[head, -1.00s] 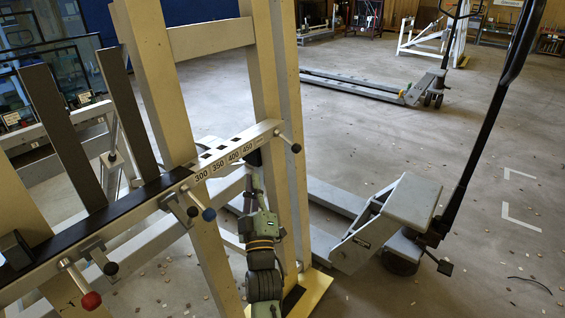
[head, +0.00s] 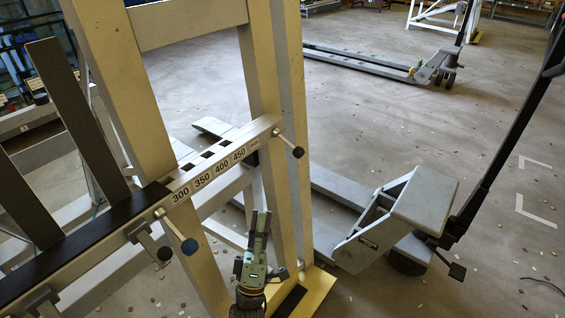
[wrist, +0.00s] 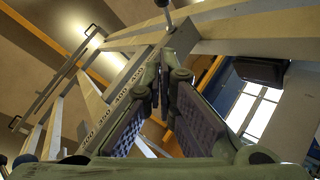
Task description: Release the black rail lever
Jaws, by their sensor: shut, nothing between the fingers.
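The cream rail (head: 222,158), marked 300 to 450, crosses the upright wooden frame in the head view. A short lever with a black knob (head: 298,152) sticks out at its right end. In the wrist view my gripper (wrist: 160,85) is below the rail (wrist: 130,80); a lever's metal rod (wrist: 168,16) shows at the top edge.
The wooden post (head: 262,90) stands just beside my gripper. A grey pallet truck (head: 395,220) with a black handle stands to the right. Another pallet truck (head: 370,62) lies farther back. Open floor (head: 400,130) with small scattered bits is between them.

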